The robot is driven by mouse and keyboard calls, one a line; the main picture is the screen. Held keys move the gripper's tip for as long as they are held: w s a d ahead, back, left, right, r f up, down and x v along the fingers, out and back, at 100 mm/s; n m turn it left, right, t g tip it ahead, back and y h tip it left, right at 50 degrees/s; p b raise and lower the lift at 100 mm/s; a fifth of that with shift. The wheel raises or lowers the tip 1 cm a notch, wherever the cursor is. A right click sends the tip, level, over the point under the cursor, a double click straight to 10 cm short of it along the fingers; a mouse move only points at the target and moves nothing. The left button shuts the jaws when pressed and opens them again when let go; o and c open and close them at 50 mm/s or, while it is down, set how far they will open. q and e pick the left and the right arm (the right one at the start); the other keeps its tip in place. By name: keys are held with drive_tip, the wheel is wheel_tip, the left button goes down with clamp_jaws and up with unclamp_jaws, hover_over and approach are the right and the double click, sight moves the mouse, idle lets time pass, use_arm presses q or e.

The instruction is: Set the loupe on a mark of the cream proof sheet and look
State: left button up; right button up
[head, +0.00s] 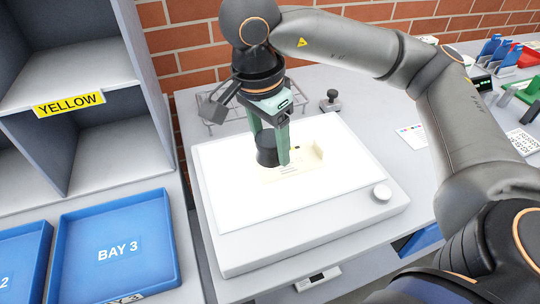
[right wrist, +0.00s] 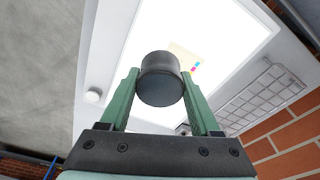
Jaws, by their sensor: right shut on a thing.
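My right gripper (head: 273,162) is shut on the loupe (head: 266,156), a short dark cylinder. In the right wrist view the loupe (right wrist: 160,80) sits between the two green fingers, with my right gripper (right wrist: 159,73) on either side. The cream proof sheet (head: 297,168) lies on the bright white light table (head: 225,205). The loupe and fingers are over its left part and hide some of it. In the right wrist view the sheet (right wrist: 178,53) shows small coloured patches beside the loupe. I cannot tell whether the loupe touches the sheet. My left gripper is not in view.
A round knob (head: 381,192) is at the light table's right front corner. A wire rack (head: 222,112) and a small dark-knobbed stand (head: 330,101) are behind it. Blue bay trays (head: 172,250) stand at the left. A white card with coloured dots (head: 412,136) lies right.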

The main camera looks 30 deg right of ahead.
drive_tip(key=w+f, duration=0.1)
drive_tip(key=w+d+f, duration=0.1)
drive_tip(key=f, duration=0.1)
drive_tip(key=w+d+f+b, duration=0.1)
drive_tip(key=shift+w+d+f, duration=0.15)
drive_tip(key=shift+d+f, duration=0.05)
drive_tip(key=shift+f, duration=0.15)
drive_tip(key=shift+w+d+f, duration=0.25)
drive_tip(key=shift+w+f, duration=0.1)
drive_tip(key=shift+w, duration=0.05)
drive_tip(key=f, duration=0.3)
drive_tip(key=shift+w+d+f, duration=0.2)
drive_tip(key=shift+w+f, duration=0.1)
drive_tip(key=shift+f, duration=0.1)
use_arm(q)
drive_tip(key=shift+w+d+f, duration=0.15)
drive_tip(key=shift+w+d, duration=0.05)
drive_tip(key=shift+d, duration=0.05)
use_arm(e)
drive_tip(key=shift+f, duration=0.35)
drive_tip(key=o, duration=1)
drive_tip(key=shift+r, duration=0.1)
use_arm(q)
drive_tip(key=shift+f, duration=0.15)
use_arm(e)
drive_tip(key=o, duration=0.4)
drive_tip(key=shift+c, duration=0.2)
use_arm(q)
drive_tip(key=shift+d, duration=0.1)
